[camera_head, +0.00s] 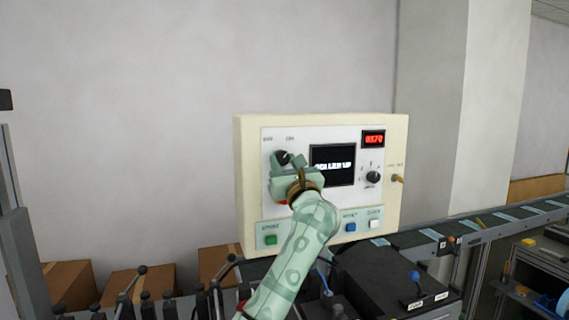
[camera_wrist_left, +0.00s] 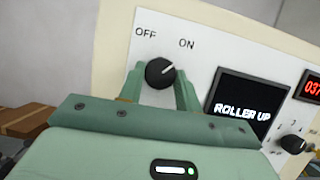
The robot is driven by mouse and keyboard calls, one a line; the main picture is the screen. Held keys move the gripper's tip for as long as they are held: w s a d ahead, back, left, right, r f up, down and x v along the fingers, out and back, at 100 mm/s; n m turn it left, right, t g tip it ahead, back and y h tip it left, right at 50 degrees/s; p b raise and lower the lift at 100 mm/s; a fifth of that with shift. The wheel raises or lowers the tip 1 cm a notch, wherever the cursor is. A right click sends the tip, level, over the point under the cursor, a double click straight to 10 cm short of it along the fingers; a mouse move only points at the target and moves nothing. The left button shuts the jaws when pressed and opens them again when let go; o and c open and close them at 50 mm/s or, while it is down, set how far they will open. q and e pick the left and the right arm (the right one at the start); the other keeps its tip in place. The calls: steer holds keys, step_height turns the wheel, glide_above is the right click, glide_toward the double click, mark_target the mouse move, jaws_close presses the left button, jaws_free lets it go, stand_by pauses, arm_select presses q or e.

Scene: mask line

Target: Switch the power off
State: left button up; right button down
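The black power knob (camera_wrist_left: 160,72) sits on the white panel (camera_wrist_left: 214,55), below the OFF and ON labels. Its white pointer mark points up and right, toward ON. In the head view the knob (camera_head: 283,157) shows just above my left gripper (camera_head: 285,166). In the wrist view my left gripper (camera_wrist_left: 158,82) has its green fingers apart, one on each side of the knob's lower part. I cannot tell whether they touch it. My right gripper is in neither view.
The display (camera_head: 333,166) reads "ROLLER UP", with a red readout (camera_head: 373,139) and a second knob (camera_head: 373,177) to its right. Green (camera_head: 270,240), blue (camera_head: 350,226) and white (camera_head: 376,224) buttons line the bottom. A conveyor (camera_head: 480,222) runs behind right.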

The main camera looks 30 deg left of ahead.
arm_select(q)
steer(key=c, duration=0.3)
steer(key=n+g+y+b, duration=0.1)
steer(key=n+g+b, duration=0.1)
steer(key=n+b, duration=0.2)
steer(key=n+g+b, duration=0.1)
steer(key=n+b, duration=0.3)
steer(key=shift+w+d+f+g+y, duration=0.15)
steer(key=shift+w+g+y, duration=0.05)
steer(key=shift+g+y, duration=0.2)
steer(key=shift+n+g+b, duration=0.4)
steer(key=shift+n+b, duration=0.1)
steer(key=shift+n, duration=0.1)
steer(key=shift+r+n+g, duration=0.2)
steer(key=shift+n+g, duration=0.2)
steer(key=shift+n, duration=0.8)
steer(key=shift+d+r+n+g, duration=0.15)
steer(key=shift+n+g, duration=0.35)
steer(key=shift+n, duration=0.5)
steer(key=n+g+p, duration=0.1)
steer(key=n, duration=0.2)
steer(key=shift+w+r+n+h, duration=0.1)
steer(key=shift+r+n+h, duration=0.05)
steer(key=shift+n+h, duration=0.25)
steer(key=shift+n+g+h+p, duration=0.45)
steer(key=shift+n+g+h, duration=0.05)
steer(key=shift+n, duration=0.7)
